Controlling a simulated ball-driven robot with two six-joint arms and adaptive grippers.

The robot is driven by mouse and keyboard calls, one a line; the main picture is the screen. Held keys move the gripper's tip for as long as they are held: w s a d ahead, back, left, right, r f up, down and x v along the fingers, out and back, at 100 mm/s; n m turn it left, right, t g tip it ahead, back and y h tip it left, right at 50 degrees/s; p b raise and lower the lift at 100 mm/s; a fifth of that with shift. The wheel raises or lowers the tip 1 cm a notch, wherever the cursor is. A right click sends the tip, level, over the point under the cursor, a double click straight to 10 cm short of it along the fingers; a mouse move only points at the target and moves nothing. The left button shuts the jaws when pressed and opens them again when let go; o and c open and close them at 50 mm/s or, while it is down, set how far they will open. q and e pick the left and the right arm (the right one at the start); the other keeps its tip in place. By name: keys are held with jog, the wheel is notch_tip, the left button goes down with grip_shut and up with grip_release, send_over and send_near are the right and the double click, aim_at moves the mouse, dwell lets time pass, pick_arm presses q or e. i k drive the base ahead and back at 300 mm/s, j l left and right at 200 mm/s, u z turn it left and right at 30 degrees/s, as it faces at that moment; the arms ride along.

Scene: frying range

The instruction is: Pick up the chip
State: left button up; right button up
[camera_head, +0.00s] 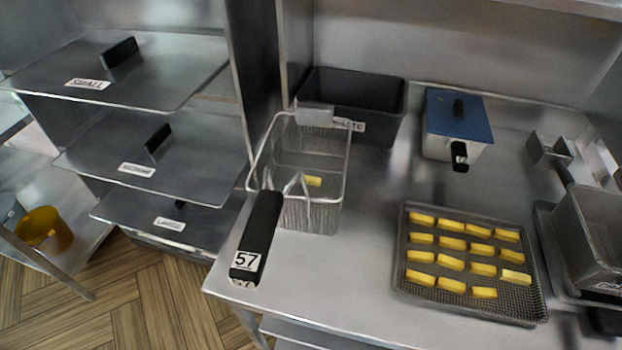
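Several yellow chips (452,243) lie in rough rows on a dark mesh-like tray (413,292) at the right of the steel counter. A single chip (313,181) lies inside the wire fry basket (325,215), which stands on the counter left of the tray. The basket's black handle (258,232), with a label "57", points toward the front left. Neither of my grippers shows in the head view.
A black bin (348,94) with a partly hidden label stands behind the basket. A blue-lidded container (454,112) stands behind the tray. Shelves with labelled lids (150,170) are at the left. The steel counter (345,270) between basket and tray is clear.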

aim_at(509, 276)
jog(key=l+z, duration=0.2)
jog(key=z, duration=1.3)
jog(key=i+j, duration=0.05)
